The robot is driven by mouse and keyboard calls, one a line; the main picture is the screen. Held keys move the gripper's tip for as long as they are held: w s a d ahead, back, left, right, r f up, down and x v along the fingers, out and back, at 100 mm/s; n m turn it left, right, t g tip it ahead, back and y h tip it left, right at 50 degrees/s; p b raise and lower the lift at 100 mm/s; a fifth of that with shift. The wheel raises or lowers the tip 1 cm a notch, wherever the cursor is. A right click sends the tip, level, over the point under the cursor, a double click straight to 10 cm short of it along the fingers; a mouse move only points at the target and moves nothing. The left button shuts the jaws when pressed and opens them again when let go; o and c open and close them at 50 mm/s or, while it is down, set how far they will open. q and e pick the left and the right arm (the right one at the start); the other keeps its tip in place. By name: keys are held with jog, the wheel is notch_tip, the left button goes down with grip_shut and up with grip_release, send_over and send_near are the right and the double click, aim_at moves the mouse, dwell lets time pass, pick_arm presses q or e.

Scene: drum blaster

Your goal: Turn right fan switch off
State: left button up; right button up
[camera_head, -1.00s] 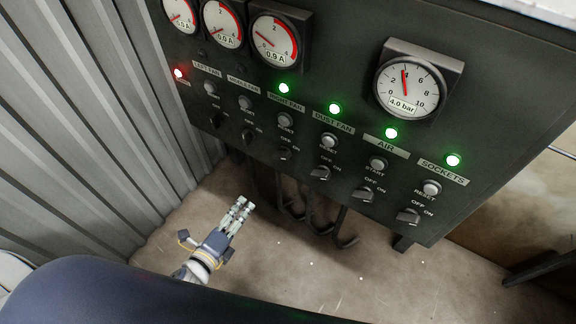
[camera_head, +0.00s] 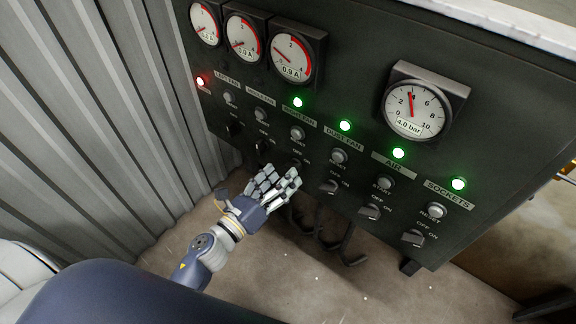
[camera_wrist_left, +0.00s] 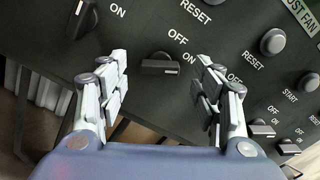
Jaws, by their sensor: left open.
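The right fan switch, a black rotary knob (camera_wrist_left: 160,66), shows in the left wrist view below OFF and ON lettering. The white mark on its handle lies at the right end, near ON. My left gripper (camera_wrist_left: 165,85) is open and empty, its fingers to either side of this knob in the picture; I cannot tell how far in front of it they are. In the head view my left gripper (camera_head: 277,179) is just below the right fan column and partly hides that knob. The right fan's green lamp (camera_head: 297,102) is lit. My right gripper is not in view.
The dark panel (camera_head: 350,60) holds neighbouring knobs: the middle fan's (camera_wrist_left: 82,18) on the left, the dust fan's (camera_head: 328,187) on the right. Gauges sit above. A corrugated wall (camera_head: 100,110) stands to the left. Hooked bars (camera_head: 345,258) hang below the panel.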

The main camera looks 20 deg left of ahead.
aim_at(289, 168)
pick_arm(q)
jog(key=shift+x, duration=1.8)
jog(key=shift+c, duration=0.2)
jog(key=c, duration=1)
